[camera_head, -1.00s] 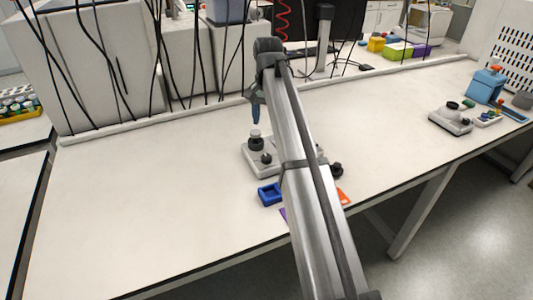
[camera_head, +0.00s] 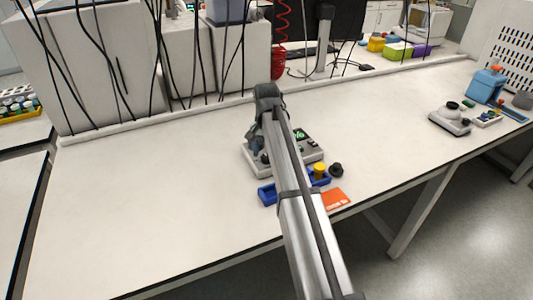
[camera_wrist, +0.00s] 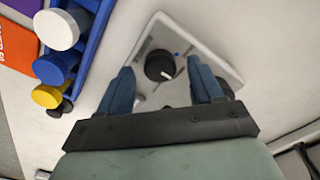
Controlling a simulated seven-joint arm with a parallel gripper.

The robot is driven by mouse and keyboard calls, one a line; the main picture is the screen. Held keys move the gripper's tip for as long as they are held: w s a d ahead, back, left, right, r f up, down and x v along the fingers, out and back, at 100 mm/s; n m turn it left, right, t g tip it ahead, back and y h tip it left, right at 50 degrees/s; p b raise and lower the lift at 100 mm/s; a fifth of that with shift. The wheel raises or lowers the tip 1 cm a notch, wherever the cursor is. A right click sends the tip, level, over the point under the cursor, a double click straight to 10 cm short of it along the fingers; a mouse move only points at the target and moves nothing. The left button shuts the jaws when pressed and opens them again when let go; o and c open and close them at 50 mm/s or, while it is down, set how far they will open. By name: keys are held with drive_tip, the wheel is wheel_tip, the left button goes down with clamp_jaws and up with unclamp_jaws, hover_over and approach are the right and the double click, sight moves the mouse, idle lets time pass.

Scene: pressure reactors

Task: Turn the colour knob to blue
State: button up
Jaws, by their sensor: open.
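The black knob (camera_wrist: 159,65) with a white pointer line sits on a pale grey plate (camera_wrist: 207,44) in the wrist view. Its line points down and right. A small blue mark (camera_wrist: 177,54) is on the plate, up and right of the knob. My gripper (camera_wrist: 161,74) is open, with one blue finger on either side of the knob; contact is not clear. In the head view, my gripper (camera_head: 256,148) is low over the left part of the grey device (camera_head: 262,172). My arm hides much of the device there.
A blue tray (camera_head: 267,194) lies in front of the device, with a yellow-topped piece (camera_head: 320,169). Another grey device (camera_head: 450,122) stands at the right. The table's left side is clear.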

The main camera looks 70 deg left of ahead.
drive_tip(key=shift+f, duration=0.4)
drive_tip(key=c, duration=1.1)
drive_tip(key=n, duration=0.5)
drive_tip(key=shift+n, duration=0.4)
drive_tip(key=n, duration=0.5)
drive_tip(key=shift+n, duration=0.7)
